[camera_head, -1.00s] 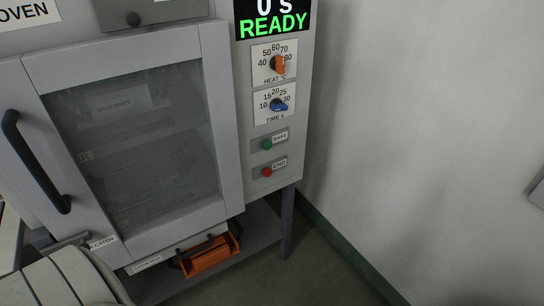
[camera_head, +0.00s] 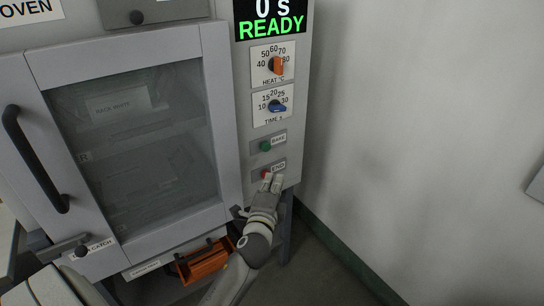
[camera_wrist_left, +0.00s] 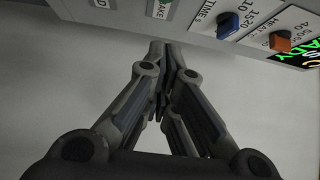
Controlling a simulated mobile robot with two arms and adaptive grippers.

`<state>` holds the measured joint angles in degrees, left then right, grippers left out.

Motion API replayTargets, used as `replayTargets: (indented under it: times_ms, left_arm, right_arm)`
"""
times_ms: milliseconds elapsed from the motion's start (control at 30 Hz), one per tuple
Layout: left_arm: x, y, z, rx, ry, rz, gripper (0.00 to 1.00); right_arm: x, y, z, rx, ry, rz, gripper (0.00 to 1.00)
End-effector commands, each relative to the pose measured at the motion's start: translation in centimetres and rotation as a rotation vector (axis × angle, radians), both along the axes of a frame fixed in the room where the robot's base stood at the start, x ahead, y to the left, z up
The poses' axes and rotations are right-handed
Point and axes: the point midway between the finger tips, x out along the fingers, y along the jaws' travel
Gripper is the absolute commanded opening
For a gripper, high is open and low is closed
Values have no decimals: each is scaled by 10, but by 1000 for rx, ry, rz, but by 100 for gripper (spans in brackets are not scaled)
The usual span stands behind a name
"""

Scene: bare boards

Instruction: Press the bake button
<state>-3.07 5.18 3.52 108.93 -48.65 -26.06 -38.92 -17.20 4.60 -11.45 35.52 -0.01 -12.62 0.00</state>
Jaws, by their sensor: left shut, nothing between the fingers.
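The green bake button (camera_head: 265,146) sits on the oven's control panel, beside a label reading BAKE and above the red end button (camera_head: 265,174). In the left wrist view the BAKE label (camera_wrist_left: 161,8) shows at the top edge, and I cannot make out the green button there. My left gripper (camera_head: 272,180) is shut and empty. Its fingertips are low on the panel by the end button, below the bake button, and partly cover the END label. In the left wrist view its fingers (camera_wrist_left: 164,45) meet just below the panel edge. My right gripper is not in view.
The display (camera_head: 272,18) reads 0 s READY. An orange heat knob (camera_head: 278,66) and blue time knob (camera_head: 277,106) are above the buttons. The oven door (camera_head: 140,140) is shut, with a black handle (camera_head: 32,160). An orange tray (camera_head: 203,264) is underneath. A bare wall stands right.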

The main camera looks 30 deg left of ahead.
Motion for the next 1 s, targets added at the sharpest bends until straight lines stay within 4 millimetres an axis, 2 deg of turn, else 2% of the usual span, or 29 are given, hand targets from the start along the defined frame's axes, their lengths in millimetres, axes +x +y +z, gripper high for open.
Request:
replayTargets:
  times_ms: [267, 400, 567, 900, 1000]
  left_arm:
    - [0, 0, 0, -1, 1, 0, 0]
    - [8, 3, 0, 0, 1, -1, 0]
    - [31, 13, 0, -1, 1, 0, 0]
    - [91, 37, 0, -4, 1, 0, 0]
    - [98, 52, 1, 0, 2, 2, 0]
  right_arm:
    - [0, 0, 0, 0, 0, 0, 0]
    - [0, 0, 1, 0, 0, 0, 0]
    - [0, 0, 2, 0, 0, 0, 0]
    - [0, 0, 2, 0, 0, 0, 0]
    - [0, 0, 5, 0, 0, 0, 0]
